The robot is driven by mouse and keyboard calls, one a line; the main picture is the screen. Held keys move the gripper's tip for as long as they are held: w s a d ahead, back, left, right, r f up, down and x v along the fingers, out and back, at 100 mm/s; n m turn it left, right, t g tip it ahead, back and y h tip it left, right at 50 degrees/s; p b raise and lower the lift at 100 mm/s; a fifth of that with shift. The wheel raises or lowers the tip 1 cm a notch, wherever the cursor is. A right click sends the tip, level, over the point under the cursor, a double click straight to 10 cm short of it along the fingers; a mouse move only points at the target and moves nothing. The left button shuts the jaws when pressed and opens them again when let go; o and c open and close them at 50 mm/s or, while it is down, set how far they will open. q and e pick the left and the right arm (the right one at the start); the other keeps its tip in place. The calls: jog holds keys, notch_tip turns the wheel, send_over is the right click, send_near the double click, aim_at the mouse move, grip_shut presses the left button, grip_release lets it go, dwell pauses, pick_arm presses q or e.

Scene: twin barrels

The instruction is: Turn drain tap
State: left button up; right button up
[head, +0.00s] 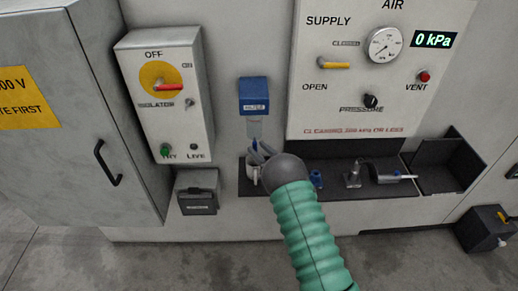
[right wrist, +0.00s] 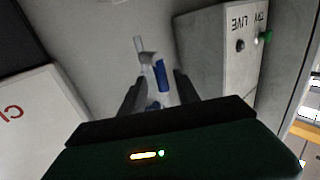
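A blue filter head (head: 254,95) with a pale bowl (head: 254,128) under it is fixed to the grey wall panel, left of the air board. My right gripper (head: 262,152) is just below the bowl and covers its lower end. In the right wrist view the gripper (right wrist: 158,98) is open, its dark fingers apart. A small pale fitting (right wrist: 149,58) and a blue part (right wrist: 161,75) show just beyond and between the fingertips; contact cannot be told. I cannot make out clearly which part is the drain tap. My left gripper is not in view.
A white cup (head: 252,173) stands on the dark shelf (head: 340,188) under my gripper. A blue item (head: 316,178) and a metal tool (head: 354,174) lie to its right. The isolator box (head: 165,92) is left of the filter; the air board (head: 345,112) is right.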

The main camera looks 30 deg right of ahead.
jog(key=shift+a, duration=0.1)
grip_shut()
